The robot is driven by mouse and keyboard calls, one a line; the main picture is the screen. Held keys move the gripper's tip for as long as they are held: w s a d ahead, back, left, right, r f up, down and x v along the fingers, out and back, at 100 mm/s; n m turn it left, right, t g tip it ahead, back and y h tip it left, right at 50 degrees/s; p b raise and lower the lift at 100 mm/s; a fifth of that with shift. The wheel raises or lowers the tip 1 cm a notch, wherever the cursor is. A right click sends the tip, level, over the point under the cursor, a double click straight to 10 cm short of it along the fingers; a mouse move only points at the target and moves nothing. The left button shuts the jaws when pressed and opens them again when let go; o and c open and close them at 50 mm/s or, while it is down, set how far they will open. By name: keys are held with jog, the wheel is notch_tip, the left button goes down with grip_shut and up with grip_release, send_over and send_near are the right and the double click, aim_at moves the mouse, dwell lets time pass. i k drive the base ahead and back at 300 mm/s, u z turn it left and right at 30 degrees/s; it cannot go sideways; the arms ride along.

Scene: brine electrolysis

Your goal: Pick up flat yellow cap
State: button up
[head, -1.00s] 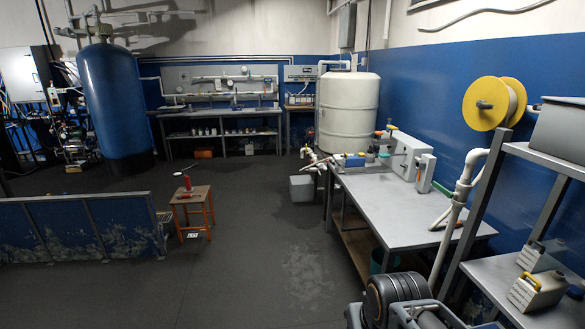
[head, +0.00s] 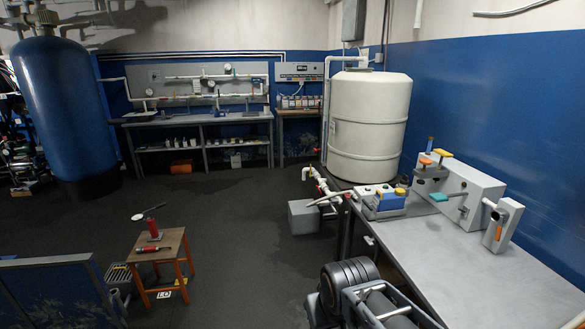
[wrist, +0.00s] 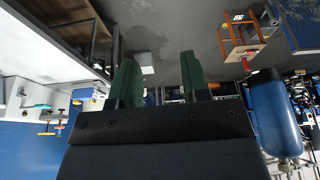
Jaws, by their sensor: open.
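Two small yellow parts show in the head view. A flat yellow piece (head: 443,152) sits on top of the grey bench device, and a rounder yellow piece (head: 401,191) sits by the small blue-and-white unit. I cannot tell for certain which one is the flat yellow cap. In the wrist view my gripper (wrist: 158,68) shows two green fingers spread apart with nothing between them. It is well away from the bench things, which appear small and upside down at the left of that view. In the head view the fingers are not visible.
The grey workbench (head: 470,262) is mostly bare in front of the device (head: 455,192). A small wooden stool (head: 160,246) with a red item (head: 153,229) stands at left. A white tank (head: 368,125) is behind the bench. A grey box (head: 303,217) stands on the floor left of the bench.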

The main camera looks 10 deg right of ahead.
aim_at(399, 191)
jog(key=z, duration=0.5)
jog(key=i, duration=2.1)
jog(key=z, duration=0.55)
